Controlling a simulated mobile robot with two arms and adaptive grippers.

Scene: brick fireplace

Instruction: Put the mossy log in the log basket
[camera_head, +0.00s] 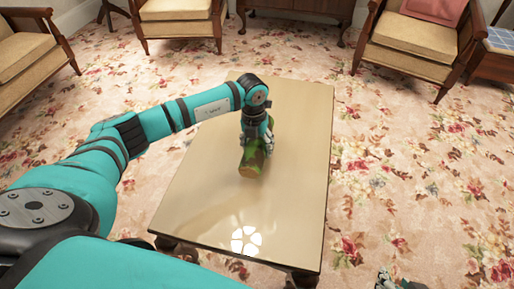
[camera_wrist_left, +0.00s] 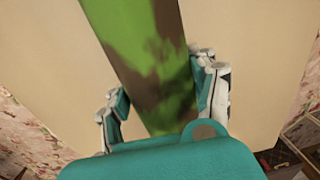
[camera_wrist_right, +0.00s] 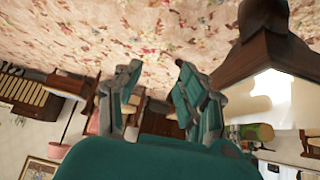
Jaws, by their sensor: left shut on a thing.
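The mossy log (camera_head: 252,164) is brown with green patches and lies over the tan table, near its middle. In the left wrist view the log (camera_wrist_left: 150,50) runs between the two fingers. My left gripper (camera_head: 257,148) is shut on the log from above and hides part of it. Whether the log touches the tabletop is hard to tell. My right gripper (camera_head: 393,280) is at the bottom edge, right of the table. In the right wrist view its fingers (camera_wrist_right: 160,85) are apart with nothing between them. The log basket shows in no view.
The glossy table (camera_head: 205,190) has clear room around the log. Wooden armchairs with tan cushions (camera_head: 415,42) stand at the back right, back middle (camera_head: 178,10) and left (camera_head: 22,55). Open floral carpet (camera_head: 420,170) lies right of the table.

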